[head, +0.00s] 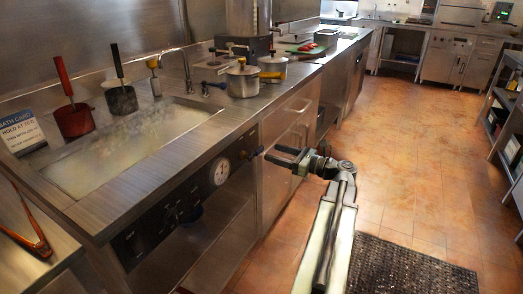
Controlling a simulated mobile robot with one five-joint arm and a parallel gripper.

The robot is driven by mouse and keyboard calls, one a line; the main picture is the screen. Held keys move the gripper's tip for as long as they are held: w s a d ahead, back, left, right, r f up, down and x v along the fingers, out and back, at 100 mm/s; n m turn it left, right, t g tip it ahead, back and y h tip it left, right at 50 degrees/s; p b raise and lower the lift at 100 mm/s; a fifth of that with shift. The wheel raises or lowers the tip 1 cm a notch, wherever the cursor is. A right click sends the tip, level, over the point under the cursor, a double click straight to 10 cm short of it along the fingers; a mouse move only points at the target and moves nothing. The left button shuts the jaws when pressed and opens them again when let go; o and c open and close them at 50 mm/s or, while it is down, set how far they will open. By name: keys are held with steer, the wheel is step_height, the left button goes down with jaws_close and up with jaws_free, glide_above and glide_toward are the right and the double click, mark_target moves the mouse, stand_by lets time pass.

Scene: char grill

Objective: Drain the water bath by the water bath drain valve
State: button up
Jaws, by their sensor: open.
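The water bath (70,180) is a long rectangular basin sunk in the steel counter at left, full of cloudy, steaming water. Its front panel carries a round dial (221,172) and dark knobs. A small dark knob (257,151) sticks out at the panel's right end. My gripper (271,154) is open and empty in front of the counter, its fingers pointing left, close to this knob in the picture. I cannot tell whether they touch.
A red-handled pot (74,121) and a black-handled pot (121,100) stand at the bath's back edge, near a card (20,132). Lidded pots (243,80) stand right of it. Tongs (30,232) lie front left. A dark mat (410,270) covers part of the open floor.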

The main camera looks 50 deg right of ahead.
mark_target(261, 149)
steer(key=x, duration=0.5)
